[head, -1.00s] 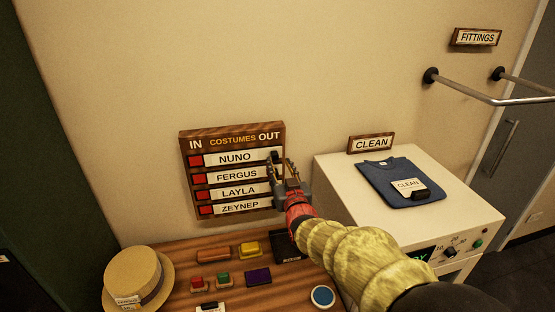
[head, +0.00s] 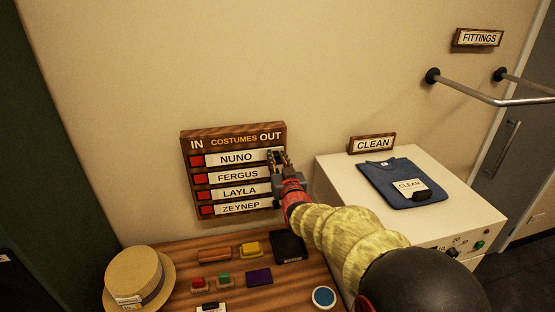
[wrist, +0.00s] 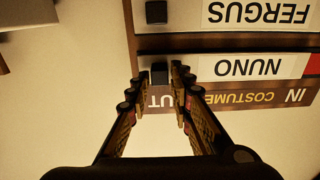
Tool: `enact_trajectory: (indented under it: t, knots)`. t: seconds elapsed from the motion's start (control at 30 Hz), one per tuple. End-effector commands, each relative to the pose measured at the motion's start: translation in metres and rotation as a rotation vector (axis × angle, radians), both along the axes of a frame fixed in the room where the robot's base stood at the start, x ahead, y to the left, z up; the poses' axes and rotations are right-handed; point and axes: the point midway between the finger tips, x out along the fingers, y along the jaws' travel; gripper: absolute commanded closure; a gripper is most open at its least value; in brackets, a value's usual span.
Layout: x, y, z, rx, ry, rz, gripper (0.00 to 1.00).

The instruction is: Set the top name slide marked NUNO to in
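The wooden IN/OUT costumes board (head: 232,131) hangs on the wall. Its top slide, the white NUNO name slide (head: 236,159), has a red square showing at its left, IN end. In the wrist view, which is upside down, the NUNO slide (wrist: 250,67) has a dark knob (wrist: 159,73) at its OUT end. My gripper (head: 277,156) is at the right end of the NUNO row. In the wrist view my gripper (wrist: 159,76) is open, with one fingertip on each side of the knob; I cannot tell whether either touches it.
Slides for FERGUS (head: 238,177), LAYLA (head: 239,191) and ZEYNEP (head: 240,208) sit below, also with red squares at left. A straw hat (head: 135,276) and small items are on the wooden table (head: 283,284). A white cabinet (head: 335,172) with a folded blue shirt (head: 379,180) stands right.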

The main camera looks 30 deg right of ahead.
Motion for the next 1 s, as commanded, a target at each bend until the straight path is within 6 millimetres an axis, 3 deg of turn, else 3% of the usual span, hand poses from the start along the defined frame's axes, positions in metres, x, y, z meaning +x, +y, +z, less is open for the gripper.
enact_trajectory:
  t: [0.33, 1.0]
  knots:
    - [-0.0001, 0.0, 0.0001, 0.0, 0.0, 0.0, 1.0]
    - [0.0011, 0.0033, -0.0012, -0.001, -0.001, 0.001, 1.0]
